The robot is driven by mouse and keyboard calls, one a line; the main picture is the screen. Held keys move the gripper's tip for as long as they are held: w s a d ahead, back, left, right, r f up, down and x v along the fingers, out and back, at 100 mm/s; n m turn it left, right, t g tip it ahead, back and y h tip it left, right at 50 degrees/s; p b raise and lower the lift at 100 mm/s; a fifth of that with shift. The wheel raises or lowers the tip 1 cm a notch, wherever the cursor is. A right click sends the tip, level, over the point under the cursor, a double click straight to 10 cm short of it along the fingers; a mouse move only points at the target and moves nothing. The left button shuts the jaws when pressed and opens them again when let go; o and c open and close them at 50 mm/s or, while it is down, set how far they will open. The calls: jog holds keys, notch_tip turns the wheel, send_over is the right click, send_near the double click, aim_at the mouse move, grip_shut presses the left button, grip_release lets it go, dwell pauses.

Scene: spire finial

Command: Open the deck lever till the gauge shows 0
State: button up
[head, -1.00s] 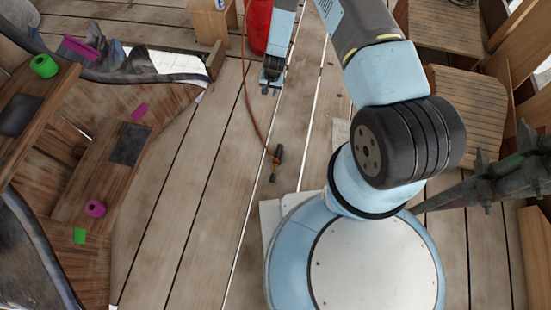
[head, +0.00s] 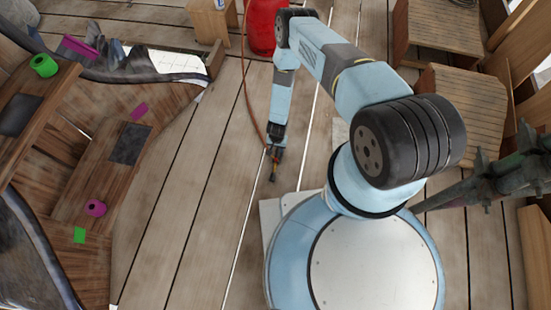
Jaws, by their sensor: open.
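My gripper (head: 275,152) points down over a small black-and-orange hand tool (head: 273,176) that lies on the plank deck (head: 205,165). The jaws are open and cover the tool's upper end; I cannot tell whether they touch it. A thin reddish-brown hose (head: 248,95) runs from the tool up to a red cylinder (head: 263,28) at the top of the head view, partly hidden behind my arm. I cannot make out a deck lever or a gauge with a readable value.
A wooden bench (head: 115,165) at left bears magenta and green pieces and dark pads. A small wooden box (head: 212,22) stands left of the red cylinder. Slatted wooden boxes (head: 465,105) and a dark green spire (head: 490,185) are at right. The deck left of the hose is clear.

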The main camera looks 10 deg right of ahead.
aim_at(276, 160)
notch_tip(276, 160, down, 12)
jog(key=shift+f, duration=0.15)
dwell(0.5)
jog(key=shift+c, duration=0.3)
grip_shut()
